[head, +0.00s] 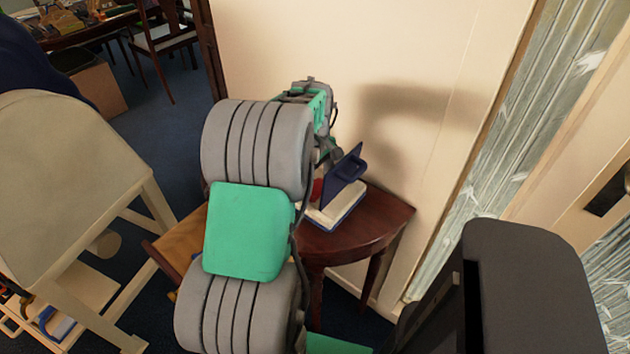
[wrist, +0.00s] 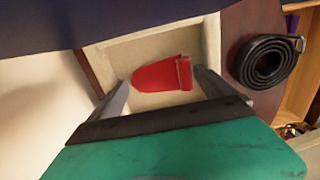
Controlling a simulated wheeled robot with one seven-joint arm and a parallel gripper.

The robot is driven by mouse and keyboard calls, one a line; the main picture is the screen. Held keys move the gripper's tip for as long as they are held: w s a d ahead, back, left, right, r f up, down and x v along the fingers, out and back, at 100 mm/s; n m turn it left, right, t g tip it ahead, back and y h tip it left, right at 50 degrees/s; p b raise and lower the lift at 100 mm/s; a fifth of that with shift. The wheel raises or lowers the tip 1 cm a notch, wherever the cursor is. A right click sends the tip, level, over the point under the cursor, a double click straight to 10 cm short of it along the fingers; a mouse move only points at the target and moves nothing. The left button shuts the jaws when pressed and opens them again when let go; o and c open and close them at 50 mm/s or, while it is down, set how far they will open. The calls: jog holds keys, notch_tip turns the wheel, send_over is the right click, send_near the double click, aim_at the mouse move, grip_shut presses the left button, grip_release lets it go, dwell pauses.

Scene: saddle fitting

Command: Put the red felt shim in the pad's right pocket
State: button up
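The red felt shim (wrist: 160,76) shows in the wrist view on the cream floor of a shallow, pale-rimmed recess (wrist: 97,58). A raised tab stands at its right end. My gripper (wrist: 162,80) is open, with one finger on each side of the shim and no clear grip on it. In the head view, a white and blue piece (head: 350,205) lies on a small table, with a dark blue upright panel (head: 344,178) on it. A red patch shows beside the panel, partly hidden by my arm. I cannot make out the pad's right pocket for certain.
The half-round wooden table (head: 372,226) stands against the pale wall (head: 400,60). A coiled black strap (wrist: 266,62) lies right of the recess. A dark blue surface (wrist: 40,22) fills the wrist view's upper left. A beige saddle-shaped form (head: 65,160) on a stand is at left.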

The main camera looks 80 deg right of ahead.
aim_at(315, 188)
notch_tip(315, 188, up, 12)
jog(key=w+a+n, duration=0.1)
jog(key=w+a, duration=0.9)
jog(key=w, duration=0.5)
jog(key=w+a+n+t, duration=0.1)
jog(key=w+a, duration=0.3)
jog(key=a, duration=0.3)
jog(key=w+a+n, duration=0.1)
jog(key=w+a, duration=0.4)
jog(key=a, duration=0.2)
jog(key=s+a+f+n, duration=0.1)
jog(key=a+f, duration=0.1)
jog(key=a, duration=1)
jog(key=s+a+f+t, duration=0.1)
jog(key=a+f, duration=0.2)
jog(key=a, duration=0.8)
jog(key=shift+s+a+f+n+p, duration=0.15)
jog(key=shift+a+f+n+p, duration=0.15)
jog(key=shift+a+n+p, duration=0.1)
jog(key=shift+c, duration=0.2)
